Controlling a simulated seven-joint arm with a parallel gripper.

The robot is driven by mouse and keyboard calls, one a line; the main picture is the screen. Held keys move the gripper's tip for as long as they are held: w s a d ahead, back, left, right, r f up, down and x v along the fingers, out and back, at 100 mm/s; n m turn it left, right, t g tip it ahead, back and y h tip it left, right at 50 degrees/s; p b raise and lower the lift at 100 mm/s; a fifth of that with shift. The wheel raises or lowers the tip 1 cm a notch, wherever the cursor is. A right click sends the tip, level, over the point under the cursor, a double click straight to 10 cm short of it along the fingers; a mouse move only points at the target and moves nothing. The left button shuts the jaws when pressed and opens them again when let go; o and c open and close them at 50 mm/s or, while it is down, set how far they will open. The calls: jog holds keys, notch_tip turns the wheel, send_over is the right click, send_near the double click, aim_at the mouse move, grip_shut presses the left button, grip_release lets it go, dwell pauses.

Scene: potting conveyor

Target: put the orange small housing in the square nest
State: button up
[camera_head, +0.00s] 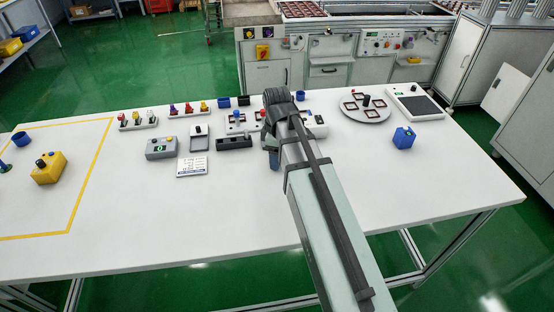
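A yellow-orange box with a dark knob (48,168) stands inside the yellow-taped area at the left of the table; it is the nearest match I see to the orange small housing. Square red-edged recesses show on a round grey plate (352,117) at the right and on a pale fixture (317,130) partly hidden behind my arm. I cannot tell which recess is the square nest. My gripper (272,156) is over the middle of the table, far right of the yellow-orange box. My arm hides most of it, so its fingers and anything between them are unclear.
A blue box (404,139) stands at the right, near a scale-like device (415,103). A grey meter box (161,148), a pale tray (199,141), a black block (233,143), a label card (192,167) and racks of coloured parts (138,121) fill the back. The front is clear.

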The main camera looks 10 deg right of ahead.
jog(key=c, duration=1)
jog(key=shift+r, duration=5)
jog(key=shift+s+d+f+m, duration=0.15)
jog(key=shift+d+f+m, duration=0.5)
jog(key=shift+m, duration=1.6)
jog(key=shift+s+d+f+m, duration=0.1)
jog(key=shift+d+f+m, duration=0.2)
jog(key=shift+d+m, duration=1.35)
jog(key=shift+s+d+f+m, duration=0.15)
jog(key=shift+f+m, duration=0.3)
jog(key=shift+m, duration=2.45)
